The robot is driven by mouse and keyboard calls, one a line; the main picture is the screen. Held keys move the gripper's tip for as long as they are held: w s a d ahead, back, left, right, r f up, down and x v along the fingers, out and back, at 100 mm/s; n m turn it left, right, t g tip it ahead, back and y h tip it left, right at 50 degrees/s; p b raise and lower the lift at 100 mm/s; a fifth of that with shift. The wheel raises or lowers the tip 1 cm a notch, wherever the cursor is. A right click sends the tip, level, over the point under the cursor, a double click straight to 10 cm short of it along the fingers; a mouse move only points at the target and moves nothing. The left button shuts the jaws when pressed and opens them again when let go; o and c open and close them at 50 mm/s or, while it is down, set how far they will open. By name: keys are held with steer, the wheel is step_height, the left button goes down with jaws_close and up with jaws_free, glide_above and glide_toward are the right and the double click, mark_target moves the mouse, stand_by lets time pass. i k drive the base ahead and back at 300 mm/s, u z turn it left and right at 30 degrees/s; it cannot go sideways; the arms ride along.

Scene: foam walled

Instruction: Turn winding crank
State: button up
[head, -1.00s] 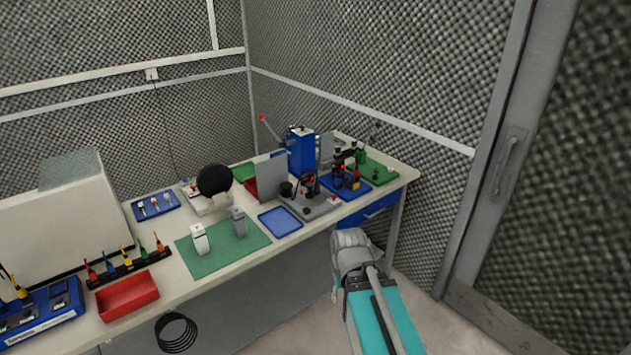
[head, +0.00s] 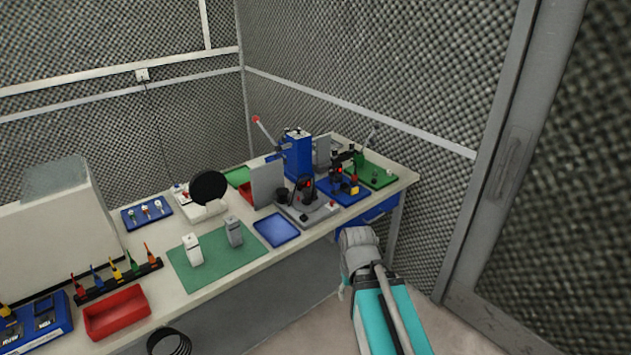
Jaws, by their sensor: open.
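I cannot make out a clear winding crank. Several small bench fixtures could carry it. One is a grey-based fixture (head: 306,212) with black upright parts and a small red mark, near the bench's front edge. Behind it stands a blue press (head: 298,157) with a red-knobbed lever (head: 256,120) slanting up to the left. To its right are a blue-based fixture (head: 345,190) and a green-based fixture (head: 377,173) with a thin lever. My teal and grey arm reaches up from the lower right, in front of the bench and apart from these fixtures. My gripper is not visible.
The bench (head: 222,273) also holds a blue tray (head: 276,230), a green mat (head: 203,262), a red bin (head: 117,312) and a black round disc (head: 208,187). A black coil (head: 169,342) shows at its front. Foam walls close in behind and right; floor shows at the right front.

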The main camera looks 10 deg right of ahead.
mark_target(305, 202)
steer(key=i, duration=0.85)
steer(key=u, duration=0.05)
steer(key=k, duration=1.35)
steer(key=z, duration=0.55)
steer(key=i, duration=0.95)
steer(key=z, duration=0.35)
